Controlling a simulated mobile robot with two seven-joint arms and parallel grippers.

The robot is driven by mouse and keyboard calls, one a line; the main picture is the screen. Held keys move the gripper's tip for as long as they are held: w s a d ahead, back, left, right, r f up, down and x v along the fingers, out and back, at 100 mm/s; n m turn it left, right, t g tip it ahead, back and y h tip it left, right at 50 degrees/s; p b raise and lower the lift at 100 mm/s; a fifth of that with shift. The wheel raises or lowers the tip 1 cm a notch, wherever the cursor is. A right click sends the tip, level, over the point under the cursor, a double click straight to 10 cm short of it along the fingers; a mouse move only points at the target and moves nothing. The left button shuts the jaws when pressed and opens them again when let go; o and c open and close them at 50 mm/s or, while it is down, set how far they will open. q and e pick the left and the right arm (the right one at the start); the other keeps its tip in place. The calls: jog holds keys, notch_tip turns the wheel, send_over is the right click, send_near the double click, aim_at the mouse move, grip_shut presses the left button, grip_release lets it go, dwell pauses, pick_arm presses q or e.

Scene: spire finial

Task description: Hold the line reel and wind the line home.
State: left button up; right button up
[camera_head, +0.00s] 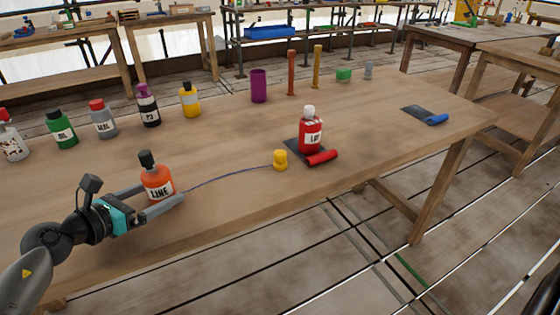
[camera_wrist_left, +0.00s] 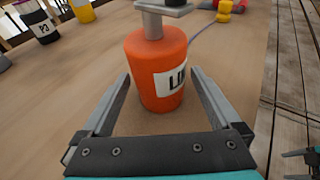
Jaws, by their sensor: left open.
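The line reel (camera_head: 158,186) is an orange bottle-shaped body with a dark top and a LINE label. It stands upright on the table and also shows in the left wrist view (camera_wrist_left: 160,85). My left gripper (camera_head: 163,195) is open, with one finger on each side of the reel's body; gaps show beside it in the wrist view. A thin dark blue line (camera_head: 230,175) runs from the reel across the table to a small yellow piece (camera_head: 280,160).
A red bottle (camera_head: 310,135) stands on a dark mat with a red roll (camera_head: 322,157) beside the yellow piece. Several bottles, including a green one (camera_head: 61,130), line the left back. A purple cup (camera_head: 258,86) and two upright rods stand behind. The table's front middle is clear.

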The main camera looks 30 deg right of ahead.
pick_arm(q)
jog(key=c, duration=0.9)
dwell(1.1)
